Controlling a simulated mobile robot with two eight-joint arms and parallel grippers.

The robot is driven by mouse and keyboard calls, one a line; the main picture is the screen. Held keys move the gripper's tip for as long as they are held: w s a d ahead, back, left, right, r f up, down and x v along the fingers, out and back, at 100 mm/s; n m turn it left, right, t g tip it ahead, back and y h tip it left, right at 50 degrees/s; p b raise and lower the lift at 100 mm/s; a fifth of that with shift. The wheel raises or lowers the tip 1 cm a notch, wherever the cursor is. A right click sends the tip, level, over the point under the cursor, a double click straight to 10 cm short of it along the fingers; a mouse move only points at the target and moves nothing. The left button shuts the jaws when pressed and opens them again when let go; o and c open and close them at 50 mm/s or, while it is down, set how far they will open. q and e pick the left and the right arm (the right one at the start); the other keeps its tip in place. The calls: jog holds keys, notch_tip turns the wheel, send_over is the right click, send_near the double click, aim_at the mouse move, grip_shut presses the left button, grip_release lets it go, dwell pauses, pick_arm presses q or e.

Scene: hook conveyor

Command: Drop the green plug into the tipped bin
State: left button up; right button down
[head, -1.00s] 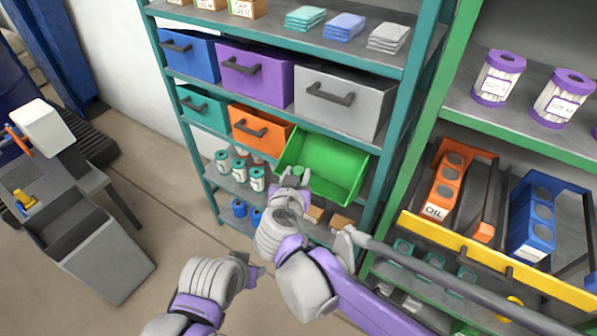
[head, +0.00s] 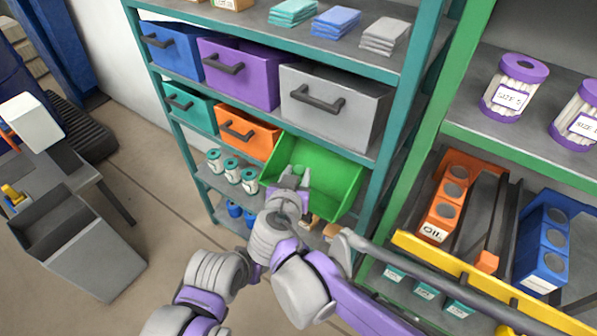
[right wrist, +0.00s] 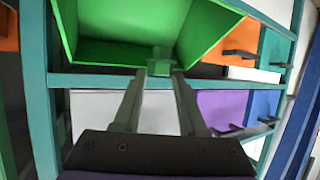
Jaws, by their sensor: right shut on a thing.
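The green bin (head: 322,176) is tipped forward on the middle shelf, its open mouth facing out. It fills the top of the right wrist view (right wrist: 120,52). My right gripper (head: 292,179) is shut on the small green plug (head: 298,170) at the bin's mouth. In the right wrist view the plug (right wrist: 161,57) sits between the fingertips (right wrist: 158,73), in front of the bin's dark interior. I cannot tell how far inside the rim it is. My left arm is low in the head view; its gripper (head: 253,272) is small, partly hidden by my right arm, its jaws unclear.
An orange drawer (head: 246,132) adjoins the bin on the left, and a grey drawer (head: 333,108) is above it. Teal-lidded jars (head: 232,170) stand below left. The teal shelf post (head: 391,150) rises to the right. A yellow rail (head: 470,275) fronts the right rack.

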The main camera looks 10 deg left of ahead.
jog(key=shift+s, duration=0.1)
jog(key=c, duration=0.8)
grip_release()
jog(key=shift+s+a, duration=0.1)
jog(key=shift+c, duration=0.2)
jog(key=o, duration=0.5)
jog(key=shift+c, duration=0.2)
jog(key=v, duration=1)
jog(key=shift+s+r, duration=0.2)
jog(key=shift+s, duration=0.1)
jog(key=d+f+g+h, duration=0.15)
jog(key=d+f, duration=0.25)
jog(key=d, duration=0.4)
jog(key=d+f+g+h, duration=0.1)
jog(key=d+f+g, duration=0.15)
jog(key=d, duration=0.45)
jog(key=s+d+f+g+y, duration=0.1)
jog(key=s+d+f+g, duration=0.1)
jog(key=s+d+f, duration=0.2)
jog(key=s+d+f+g, duration=0.1)
jog(key=s+d+f, duration=0.3)
jog(key=d, duration=0.6)
jog(key=shift+d+f+m+g+y, duration=0.3)
jog(key=shift+f+g+y, duration=0.1)
jog(key=shift+f, duration=0.35)
